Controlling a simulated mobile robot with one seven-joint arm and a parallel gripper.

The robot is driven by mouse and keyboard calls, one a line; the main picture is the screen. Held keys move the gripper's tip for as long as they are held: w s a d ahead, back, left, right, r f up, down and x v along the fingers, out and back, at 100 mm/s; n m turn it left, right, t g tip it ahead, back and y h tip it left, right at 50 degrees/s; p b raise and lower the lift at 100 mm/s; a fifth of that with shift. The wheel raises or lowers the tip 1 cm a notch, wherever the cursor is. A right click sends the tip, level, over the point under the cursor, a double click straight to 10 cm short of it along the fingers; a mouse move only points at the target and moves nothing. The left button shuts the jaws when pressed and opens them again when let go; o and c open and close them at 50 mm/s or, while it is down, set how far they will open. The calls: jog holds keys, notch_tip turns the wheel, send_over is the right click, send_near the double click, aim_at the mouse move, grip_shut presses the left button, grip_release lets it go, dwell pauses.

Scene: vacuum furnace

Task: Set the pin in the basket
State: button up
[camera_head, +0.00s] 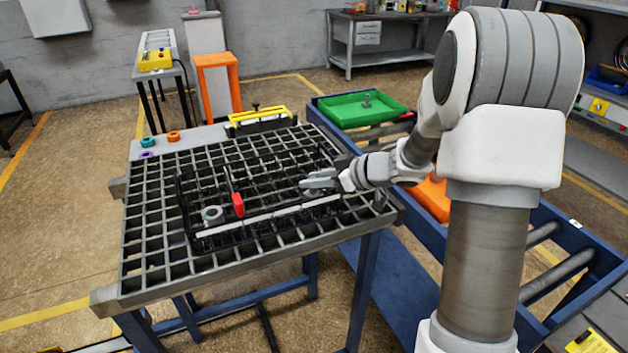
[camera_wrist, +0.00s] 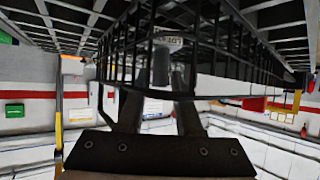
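The black wire basket (camera_head: 185,215) stands on the grid table, with a light front rail and a red part (camera_head: 238,205) inside. My gripper (camera_head: 318,181) is at the basket's right side, reaching leftward over it. In the wrist view, which appears upside down, the dark fingers (camera_wrist: 160,85) point at the basket wires (camera_wrist: 225,45). A grey cylindrical pin (camera_wrist: 161,66) shows between the fingertips, and they appear closed on it. Its far end is partly hidden. Another grey round piece (camera_head: 212,214) sits in the basket's left part. A grey pin (camera_head: 367,101) stands in the green tray (camera_head: 345,112).
The grid table (camera_head: 130,255) has a yellow-handled item (camera_head: 258,117) and small coloured rings (camera_head: 173,136) at its back edge. A blue roller frame (camera_head: 545,215) runs along the right, with an orange tray (camera_head: 432,198) on it. The table's front left grid is clear.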

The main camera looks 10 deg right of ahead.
jog(key=p+v, duration=0.1)
jog(key=v, duration=1)
jog(key=shift+s+d+p, duration=0.25)
jog(key=shift+p, duration=0.15)
jog(key=shift+r, duration=0.1)
